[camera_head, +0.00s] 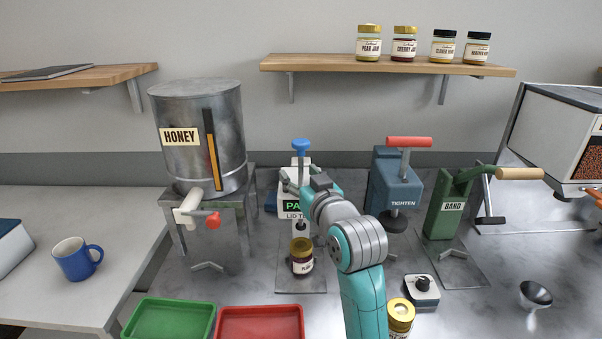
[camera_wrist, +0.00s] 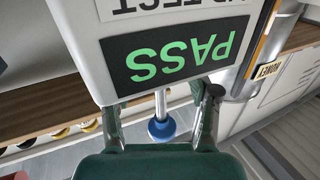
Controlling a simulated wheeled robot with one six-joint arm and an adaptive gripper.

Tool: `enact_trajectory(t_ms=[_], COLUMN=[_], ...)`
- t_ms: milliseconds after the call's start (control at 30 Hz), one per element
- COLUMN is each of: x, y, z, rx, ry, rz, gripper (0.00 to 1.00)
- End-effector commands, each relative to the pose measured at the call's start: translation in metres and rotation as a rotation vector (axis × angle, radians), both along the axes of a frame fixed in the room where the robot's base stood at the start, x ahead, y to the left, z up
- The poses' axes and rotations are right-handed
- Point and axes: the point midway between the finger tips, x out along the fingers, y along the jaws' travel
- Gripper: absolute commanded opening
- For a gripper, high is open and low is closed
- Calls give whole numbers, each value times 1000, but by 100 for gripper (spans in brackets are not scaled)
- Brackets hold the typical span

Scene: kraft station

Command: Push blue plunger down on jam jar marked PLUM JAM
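The blue plunger (camera_head: 300,147) tops the lid tester (camera_head: 301,225), whose display reads PASS in green. A dark jar (camera_head: 302,265) with a gold lid stands upright at the tester's foot, below the plunger; its label seems to begin with PLU. My gripper (camera_head: 288,182) is in front of the tester, below the blue knob in the head view, partly hidden by my wrist. In the wrist view the picture is upside down: my fingers (camera_wrist: 161,115) are apart with nothing gripped, and the blue plunger (camera_wrist: 162,131) shows between them, farther off. Contact with the tester cannot be told.
A honey tank (camera_head: 230,140) stands left. A blue TIGHTEN press (camera_head: 397,185) and green BAND press (camera_head: 447,215) stand right. Another gold-lidded jar (camera_head: 401,313) is at the front, beside my arm. Green (camera_head: 140,332) and red (camera_head: 222,333) trays lie front left.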

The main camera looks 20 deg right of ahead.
Motion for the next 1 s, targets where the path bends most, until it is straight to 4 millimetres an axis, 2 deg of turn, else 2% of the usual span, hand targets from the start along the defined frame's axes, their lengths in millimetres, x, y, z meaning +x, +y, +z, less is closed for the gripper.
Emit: enact_trajectory(t_ms=[233,367,467,800,1000], x=[-1,-9,-23,-89,-113], y=[0,-1,-2,-8,-9], z=[3,3,3,2,2], rx=[1,1,1,0,0], ry=[-7,-9,-8,-6,-4], rz=[0,0,0,-2,0], gripper=[61,61,61,61,61])
